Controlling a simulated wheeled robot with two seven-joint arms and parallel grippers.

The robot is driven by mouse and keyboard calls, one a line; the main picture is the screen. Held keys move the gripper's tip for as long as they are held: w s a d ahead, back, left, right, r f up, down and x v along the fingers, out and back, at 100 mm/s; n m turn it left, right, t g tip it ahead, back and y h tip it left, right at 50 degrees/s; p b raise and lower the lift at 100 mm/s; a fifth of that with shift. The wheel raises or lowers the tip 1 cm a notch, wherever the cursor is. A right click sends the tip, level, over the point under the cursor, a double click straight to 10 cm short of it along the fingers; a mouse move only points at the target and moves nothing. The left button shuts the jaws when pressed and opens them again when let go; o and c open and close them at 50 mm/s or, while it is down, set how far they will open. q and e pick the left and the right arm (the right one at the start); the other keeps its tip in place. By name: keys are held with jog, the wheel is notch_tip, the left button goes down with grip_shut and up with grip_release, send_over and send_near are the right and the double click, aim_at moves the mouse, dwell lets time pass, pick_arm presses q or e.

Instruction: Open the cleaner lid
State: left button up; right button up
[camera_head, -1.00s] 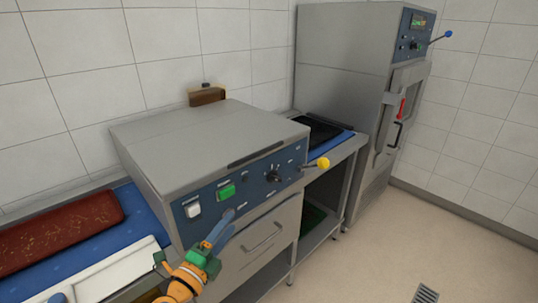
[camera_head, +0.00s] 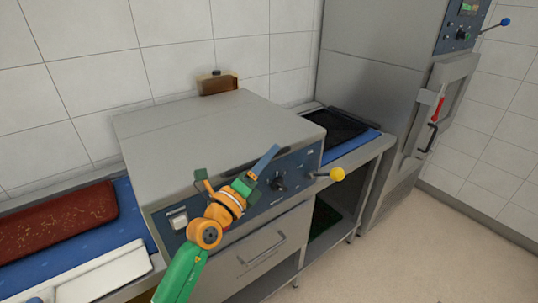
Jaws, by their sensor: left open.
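The cleaner is a grey box-shaped machine with a flat closed lid (camera_head: 215,128) and a blue front panel (camera_head: 296,176). A lever with a yellow ball knob (camera_head: 337,174) sticks out from the right end of the panel. My left gripper (camera_head: 232,172) is open and empty in front of the panel, left of the black dial (camera_head: 278,183) and the yellow knob. The arm hides part of the panel, including the green switch. My right gripper is out of view.
A tall grey oven (camera_head: 375,85) with a blue-knobbed lever stands at the right. A black tray (camera_head: 343,125) lies on the blue counter between. A red-brown slab (camera_head: 55,227) and a white board (camera_head: 105,276) lie at the left. The floor at the lower right is clear.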

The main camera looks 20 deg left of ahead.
pick_arm(q)
jog(key=shift+w+d+f, duration=0.15)
jog(key=shift+w+d, duration=0.05)
jog(key=shift+w, duration=0.45)
jog(key=shift+s+a, duration=0.1)
jog(key=shift+s, duration=0.1)
grip_shut()
dwell(0.7)
